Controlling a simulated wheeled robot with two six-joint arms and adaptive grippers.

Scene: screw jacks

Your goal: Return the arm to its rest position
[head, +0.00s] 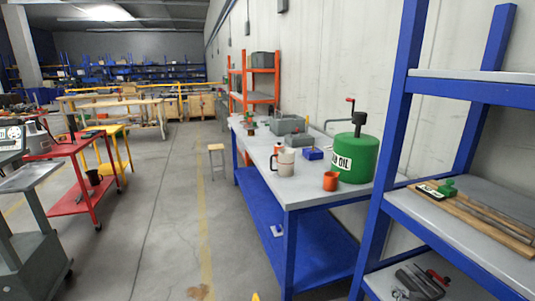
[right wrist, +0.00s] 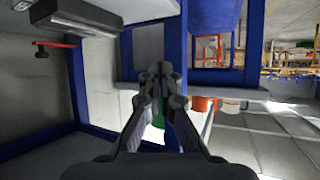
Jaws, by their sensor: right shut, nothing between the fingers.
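My right gripper (right wrist: 160,75) shows in the right wrist view with its fingers together and nothing between them. It hangs in free space by the blue shelf posts. Green (right wrist: 158,135) and orange (right wrist: 201,104) patches show behind and beside the fingers. In the head view I cannot make out the right gripper's fingers. My left gripper is in neither view.
A blue shelf rack (head: 387,150) stands close at the right, holding a wooden board (head: 490,221) with tools. Red (head: 72,147) and grey carts stand left. The middle aisle (head: 165,215) is clear.

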